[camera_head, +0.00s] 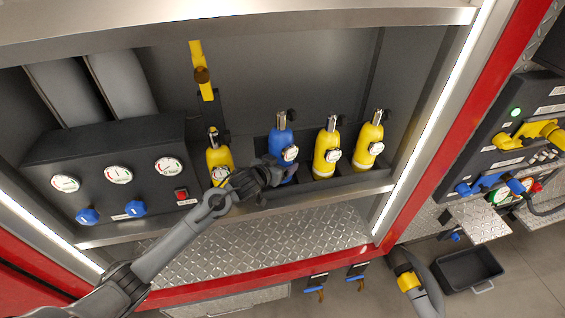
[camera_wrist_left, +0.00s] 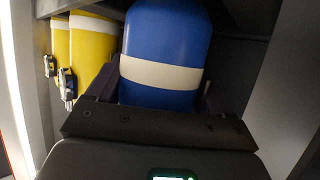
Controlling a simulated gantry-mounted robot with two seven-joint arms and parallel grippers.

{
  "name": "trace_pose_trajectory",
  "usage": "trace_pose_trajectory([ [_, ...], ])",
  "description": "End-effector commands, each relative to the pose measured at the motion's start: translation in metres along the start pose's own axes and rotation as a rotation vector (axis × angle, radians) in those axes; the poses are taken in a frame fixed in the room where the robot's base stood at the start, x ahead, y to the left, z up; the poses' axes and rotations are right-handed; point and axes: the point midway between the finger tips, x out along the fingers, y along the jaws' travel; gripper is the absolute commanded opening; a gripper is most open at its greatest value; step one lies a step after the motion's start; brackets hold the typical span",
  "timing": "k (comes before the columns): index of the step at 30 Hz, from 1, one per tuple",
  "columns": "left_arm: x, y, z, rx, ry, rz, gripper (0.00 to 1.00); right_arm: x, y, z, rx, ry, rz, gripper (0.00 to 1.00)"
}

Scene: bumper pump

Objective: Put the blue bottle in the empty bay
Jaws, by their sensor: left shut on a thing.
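The blue bottle (camera_head: 281,142) stands roughly upright in the row of bottles, between yellow ones, with its valve and gauge at the top. My left gripper (camera_head: 278,173) is shut on its lower part from the front. In the left wrist view the blue bottle (camera_wrist_left: 165,45) with its white band sits between the two fingers (camera_wrist_left: 155,95). The gripper hides its base in the head view, so I cannot tell whether it rests in the bay of the dark rack (camera_head: 345,186). My right gripper is not in view.
Two yellow bottles (camera_head: 326,150) (camera_head: 368,144) stand right of the blue one; another yellow bottle (camera_head: 217,157) stands left. A metal shelf edge (camera_head: 335,191) runs along the front of the rack.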

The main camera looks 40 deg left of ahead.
Motion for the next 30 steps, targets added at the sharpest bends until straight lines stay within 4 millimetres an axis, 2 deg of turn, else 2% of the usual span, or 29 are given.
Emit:
trace_pose_trajectory([
  [9,0.011,-0.001,0.024,0.000,0.010,-0.001,0.00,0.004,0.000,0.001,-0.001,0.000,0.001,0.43],
  [23,0.013,0.000,0.028,-0.002,0.011,-0.001,0.00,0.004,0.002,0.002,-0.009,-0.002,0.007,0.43],
  [24,0.014,0.000,0.034,0.000,0.000,-0.001,0.86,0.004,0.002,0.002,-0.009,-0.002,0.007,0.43],
  [27,0.014,0.000,0.034,0.001,-0.001,-0.001,1.00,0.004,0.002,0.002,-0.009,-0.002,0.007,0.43],
  [30,0.014,-0.001,0.034,0.001,-0.002,-0.002,1.00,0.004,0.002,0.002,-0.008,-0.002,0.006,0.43],
])
